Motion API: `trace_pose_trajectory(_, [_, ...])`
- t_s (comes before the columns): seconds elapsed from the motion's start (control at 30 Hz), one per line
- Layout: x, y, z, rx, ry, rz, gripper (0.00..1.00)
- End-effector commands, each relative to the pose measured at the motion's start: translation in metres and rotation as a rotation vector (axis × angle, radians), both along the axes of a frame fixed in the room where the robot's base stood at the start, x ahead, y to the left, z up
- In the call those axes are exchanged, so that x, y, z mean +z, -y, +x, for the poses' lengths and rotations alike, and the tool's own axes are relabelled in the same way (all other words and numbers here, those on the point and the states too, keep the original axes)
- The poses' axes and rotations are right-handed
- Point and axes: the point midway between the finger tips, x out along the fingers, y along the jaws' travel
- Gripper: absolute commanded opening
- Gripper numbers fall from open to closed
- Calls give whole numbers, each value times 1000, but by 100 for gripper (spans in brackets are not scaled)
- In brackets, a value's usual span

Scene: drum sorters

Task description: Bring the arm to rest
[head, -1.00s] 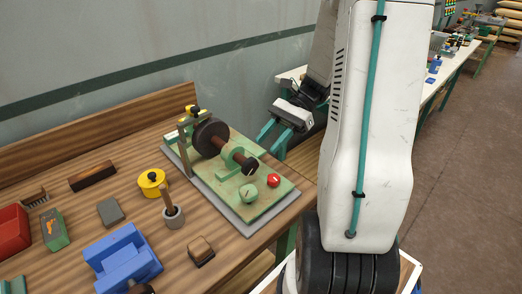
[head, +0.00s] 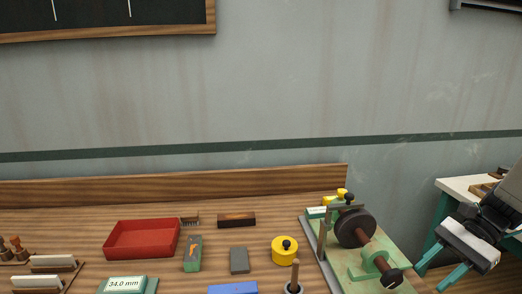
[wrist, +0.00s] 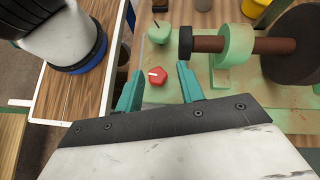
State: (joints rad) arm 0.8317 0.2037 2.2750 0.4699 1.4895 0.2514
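My gripper (head: 447,270) is at the right edge of the head view, to the right of the green drum machine. In the wrist view its two teal fingers (wrist: 157,88) are spread apart with nothing between their tips. A red knob (wrist: 157,75) shows beyond the gap, on the machine's green base, apart from the fingers. My arm comes in from the right edge of the head view, mostly out of frame.
The drum machine (head: 355,228) stands at the bench's right end. A red tray (head: 142,239), a yellow pot (head: 284,250), a grey block (head: 239,260) and a gauge reading 34.0 mm (head: 125,285) lie on the wooden bench. A white table (head: 462,188) stands behind my gripper.

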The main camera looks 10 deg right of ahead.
Motion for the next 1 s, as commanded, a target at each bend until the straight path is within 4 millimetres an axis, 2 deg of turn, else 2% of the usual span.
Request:
trace_pose_trajectory(0.6, [74,-106,-59,965,529,-645,38])
trace_pose_trajectory(0.8, [94,-134,-75,1137,705,-752,38])
trace_pose_trajectory(1.0, [106,-151,-80,1195,796,-768,38])
